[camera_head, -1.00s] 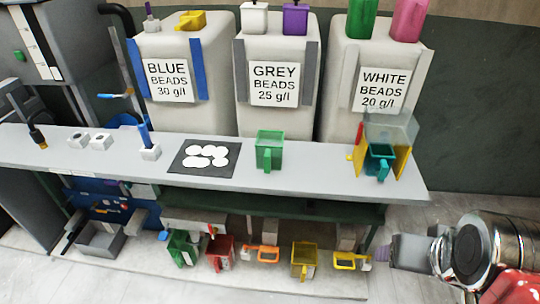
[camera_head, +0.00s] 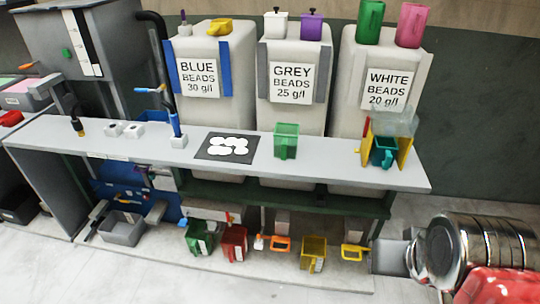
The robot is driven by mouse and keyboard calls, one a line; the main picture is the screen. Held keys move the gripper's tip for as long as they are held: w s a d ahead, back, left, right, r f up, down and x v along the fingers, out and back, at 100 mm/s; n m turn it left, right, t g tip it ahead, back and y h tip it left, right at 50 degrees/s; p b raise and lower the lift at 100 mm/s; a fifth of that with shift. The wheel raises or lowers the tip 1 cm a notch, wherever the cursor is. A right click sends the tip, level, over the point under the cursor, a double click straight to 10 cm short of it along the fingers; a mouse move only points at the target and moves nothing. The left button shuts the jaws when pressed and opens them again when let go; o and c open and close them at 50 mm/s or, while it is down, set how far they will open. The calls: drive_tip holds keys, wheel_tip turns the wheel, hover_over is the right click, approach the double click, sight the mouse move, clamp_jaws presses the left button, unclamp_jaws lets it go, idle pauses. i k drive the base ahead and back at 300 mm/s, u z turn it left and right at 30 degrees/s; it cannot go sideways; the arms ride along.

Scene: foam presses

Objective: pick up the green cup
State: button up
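A translucent green cup (camera_head: 286,141) with a handle at its front stands upright on the grey bench, right of a dark mat. Another green cup (camera_head: 370,21) stands on top of the white beads container. A darker green cup (camera_head: 199,239) sits on the low shelf under the bench. My arm shows at the lower right, with shiny metal and red parts.
The mat (camera_head: 213,154) carries white discs. A teal cup (camera_head: 384,151) sits in a yellow-sided stand at the bench's right end. Red (camera_head: 234,243) and yellow (camera_head: 313,252) cups are on the low shelf. Large bead containers stand behind the bench. The floor in front is clear.

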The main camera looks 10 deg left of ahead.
sight(286, 144)
drive_tip(key=u, duration=0.45)
drive_tip(key=k, duration=0.95)
drive_tip(key=u, duration=0.65)
drive_tip(key=i, duration=0.55)
drive_tip(key=u, duration=0.5)
drive_tip(key=i, duration=1.95)
drive_tip(key=z, duration=0.55)
